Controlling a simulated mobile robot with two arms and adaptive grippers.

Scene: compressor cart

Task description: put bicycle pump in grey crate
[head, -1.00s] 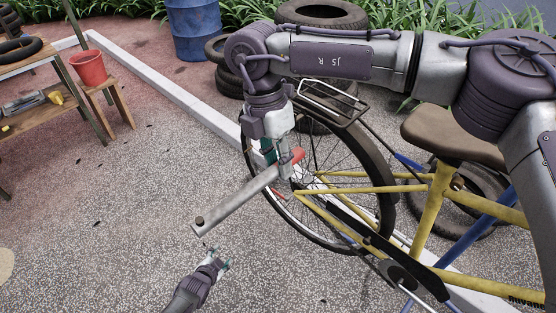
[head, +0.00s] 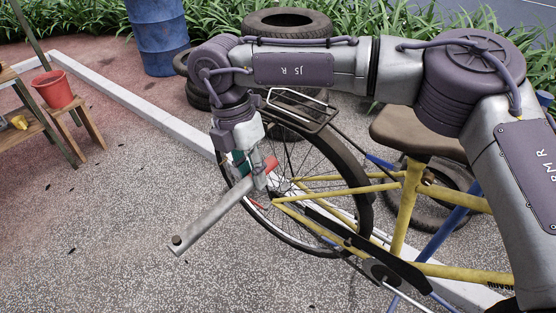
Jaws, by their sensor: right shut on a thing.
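The bicycle pump (head: 212,220) is a grey metal tube with a red part at its upper right end. It is held tilted in the air, its lower end pointing down and left, in front of the bicycle's rear wheel. My right gripper (head: 258,174) is shut on the pump near its red end and hides part of it. My left gripper is out of view. I see no grey crate in this view.
A yellow bicycle (head: 408,205) stands right of the pump, close behind my right gripper. A red bucket (head: 53,90) sits on a wooden stool (head: 88,130) at the left. A blue barrel (head: 157,37) and tyres (head: 287,22) are at the back. The paved ground at lower left is clear.

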